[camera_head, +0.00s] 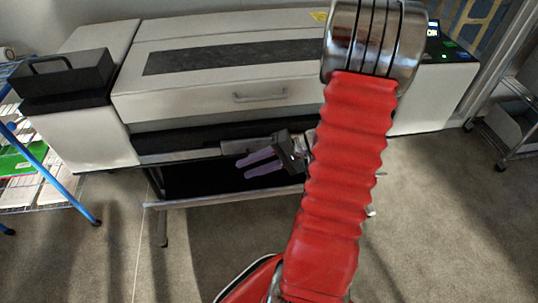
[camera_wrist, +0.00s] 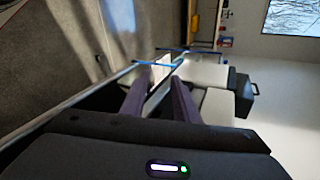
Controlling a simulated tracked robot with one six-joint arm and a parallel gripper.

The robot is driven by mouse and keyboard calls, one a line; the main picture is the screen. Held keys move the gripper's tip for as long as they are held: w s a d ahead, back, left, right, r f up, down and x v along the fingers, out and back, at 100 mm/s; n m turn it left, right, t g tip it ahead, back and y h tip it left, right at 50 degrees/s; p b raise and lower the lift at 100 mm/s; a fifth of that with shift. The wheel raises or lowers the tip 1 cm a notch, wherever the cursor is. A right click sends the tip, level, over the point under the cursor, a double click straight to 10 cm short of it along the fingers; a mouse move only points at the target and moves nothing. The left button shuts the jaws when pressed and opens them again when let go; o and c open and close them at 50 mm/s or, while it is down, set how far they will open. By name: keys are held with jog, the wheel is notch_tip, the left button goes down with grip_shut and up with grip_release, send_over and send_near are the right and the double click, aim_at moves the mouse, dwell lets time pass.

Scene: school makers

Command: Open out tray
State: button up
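A large white and black wide-format machine (camera_head: 220,62) stands against the wall. Below its front is a dark tray-like area with a pale metal rail (camera_head: 215,202) along its front edge, which I take as the out tray. How far it is extended I cannot tell. My gripper (camera_head: 242,169) has two purple fingers, spread apart, pointing left above the dark area, just below the machine's front edge. In the wrist view my gripper (camera_wrist: 160,78) is open, with nothing clearly held between the fingers. My red arm hides the tray's right part.
A black box with a handle (camera_head: 62,76) sits on the machine's left end. A blue-framed rack (camera_head: 40,165) stands at the left. A metal cart (camera_head: 510,120) stands at the right. The carpet (camera_head: 440,235) in front is clear.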

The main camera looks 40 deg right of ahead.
jog(key=s+d+f+m+t+h, duration=0.3)
jog(key=d+f+t, duration=0.1)
jog(key=d, duration=0.4)
jog(key=s+d+f+m+t+h, duration=0.3)
jog(key=d+f+m+t, duration=0.1)
jog(key=d+f, duration=0.3)
jog(key=shift+d+m, duration=0.3)
jog(key=shift+d, duration=0.6)
jog(key=shift+w+h, duration=0.1)
jog(key=shift+h, duration=0.2)
jog(key=x, duration=1.3)
jog(key=shift+w+a, duration=0.15)
jog(key=shift+w, duration=0.15)
jog(key=shift+f, duration=0.1)
grip_shut()
